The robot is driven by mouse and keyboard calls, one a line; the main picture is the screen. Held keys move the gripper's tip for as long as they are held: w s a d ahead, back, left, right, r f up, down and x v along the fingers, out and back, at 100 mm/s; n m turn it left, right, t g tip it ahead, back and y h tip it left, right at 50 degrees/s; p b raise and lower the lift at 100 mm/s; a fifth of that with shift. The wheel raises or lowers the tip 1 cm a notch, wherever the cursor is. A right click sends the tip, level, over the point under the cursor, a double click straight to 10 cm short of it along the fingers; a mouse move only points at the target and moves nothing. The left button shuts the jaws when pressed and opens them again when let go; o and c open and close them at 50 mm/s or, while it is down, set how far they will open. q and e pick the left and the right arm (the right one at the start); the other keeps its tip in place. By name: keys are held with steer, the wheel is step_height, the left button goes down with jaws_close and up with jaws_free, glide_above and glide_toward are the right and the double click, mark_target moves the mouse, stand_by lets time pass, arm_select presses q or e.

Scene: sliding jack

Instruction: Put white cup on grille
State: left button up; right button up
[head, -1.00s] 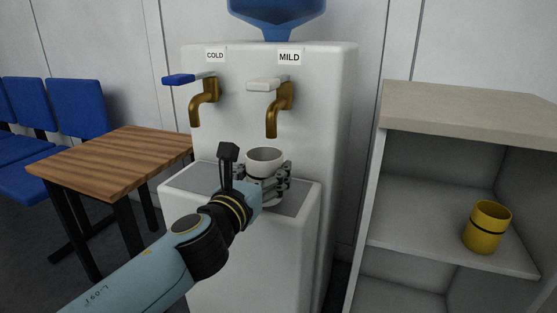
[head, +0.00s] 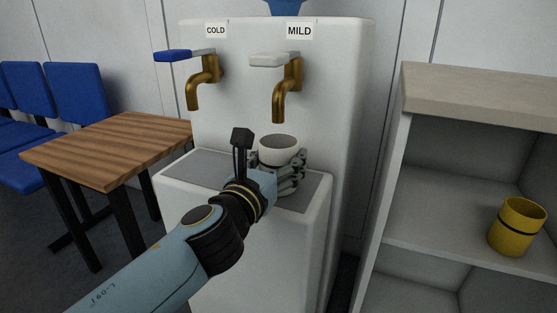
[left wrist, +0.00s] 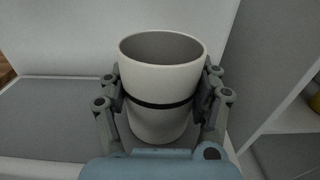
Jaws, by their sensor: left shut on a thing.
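The white cup (head: 278,151) has a dark band, which shows in the left wrist view (left wrist: 160,75). It is upright, with its open top facing up. My left gripper (head: 277,172) is shut on the cup, with a finger on each side of it in the left wrist view (left wrist: 162,100). The grey grille (head: 207,171) is the flat top of the dispenser's front ledge. The cup is over the grille's right part, below the MILD tap (head: 288,88). My gripper hides the cup's base in the head view, so I cannot tell whether it touches the grille. My right gripper is not in view.
The white dispenser (head: 348,100) stands behind the cup, with a COLD tap (head: 205,80) to the left. A wooden table (head: 110,147) and blue chairs (head: 78,95) are at left. A shelf unit (head: 470,85) at right holds a yellow cup (head: 516,228). The grille's left part is clear.

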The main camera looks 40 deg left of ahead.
arm_select(q)
steer(key=o, duration=1)
steer(key=shift+f, duration=0.1)
steer(key=shift+r+p, duration=0.35)
steer(key=shift+r, duration=0.05)
steer(key=shift+b+v, duration=1.95)
steer(key=shift+v, duration=4)
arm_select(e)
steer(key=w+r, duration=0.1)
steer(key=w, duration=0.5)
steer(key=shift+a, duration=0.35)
arm_select(q)
steer(key=shift+d+f, duration=0.1)
steer(key=shift+f, duration=0.05)
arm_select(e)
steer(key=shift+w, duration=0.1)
